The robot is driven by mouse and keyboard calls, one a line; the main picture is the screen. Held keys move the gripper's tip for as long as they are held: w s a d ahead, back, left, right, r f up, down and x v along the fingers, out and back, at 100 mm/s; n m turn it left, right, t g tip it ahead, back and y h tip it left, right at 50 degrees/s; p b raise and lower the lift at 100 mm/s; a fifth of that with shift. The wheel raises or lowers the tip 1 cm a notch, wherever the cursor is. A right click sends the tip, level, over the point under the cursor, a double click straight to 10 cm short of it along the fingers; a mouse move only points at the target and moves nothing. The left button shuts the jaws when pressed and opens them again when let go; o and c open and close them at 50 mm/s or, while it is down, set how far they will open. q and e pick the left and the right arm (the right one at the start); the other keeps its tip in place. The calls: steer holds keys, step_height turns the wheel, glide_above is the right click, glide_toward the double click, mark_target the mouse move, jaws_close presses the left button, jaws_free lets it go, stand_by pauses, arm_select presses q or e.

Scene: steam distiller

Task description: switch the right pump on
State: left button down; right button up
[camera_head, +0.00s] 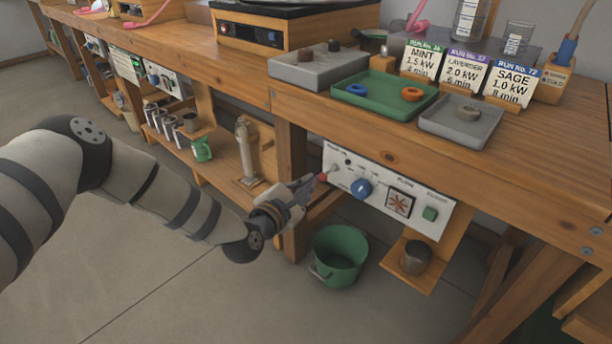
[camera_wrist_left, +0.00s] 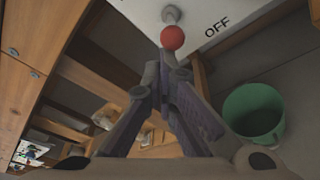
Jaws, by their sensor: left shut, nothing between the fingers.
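The white control panel (camera_head: 380,204) is mounted under the front edge of the bench. At its left end is a toggle lever with a red ball tip (camera_head: 323,177); the ball (camera_wrist_left: 172,38) fills the top middle of the left wrist view. The printed word OFF (camera_wrist_left: 217,28) is on the panel right of the ball there. My left gripper (camera_head: 312,185) is shut and empty, its fingertips (camera_wrist_left: 174,72) close to the ball. I cannot tell whether they touch it. The panel also has a blue knob (camera_head: 361,188), a fan-like window (camera_head: 399,202) and a green button (camera_head: 430,214). My right gripper is out of view.
A green bucket (camera_head: 340,258) stands on the floor below the panel. A wooden bracket with a metal cup (camera_head: 416,257) hangs to its right. A bench leg (camera_head: 291,180) is just behind my gripper. Trays and label cards (camera_head: 466,75) stand on the benchtop. Floor at front is clear.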

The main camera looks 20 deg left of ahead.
arm_select(q)
step_height(320, 180, up, 2)
steer(key=g+y+p, duration=0.1)
steer(key=g+p, duration=0.2)
steer(key=p, duration=0.2)
steer(key=shift+s+r+m+g, duration=0.1)
steer(key=shift+r+m+g, duration=0.05)
steer(key=shift+m+g, duration=0.2)
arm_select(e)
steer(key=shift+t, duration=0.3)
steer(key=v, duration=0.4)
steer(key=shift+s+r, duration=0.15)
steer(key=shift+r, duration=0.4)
arm_select(q)
steer(key=shift+r, duration=0.15)
steer(key=shift+r+p, duration=0.5)
steer(key=shift+r, duration=0.2)
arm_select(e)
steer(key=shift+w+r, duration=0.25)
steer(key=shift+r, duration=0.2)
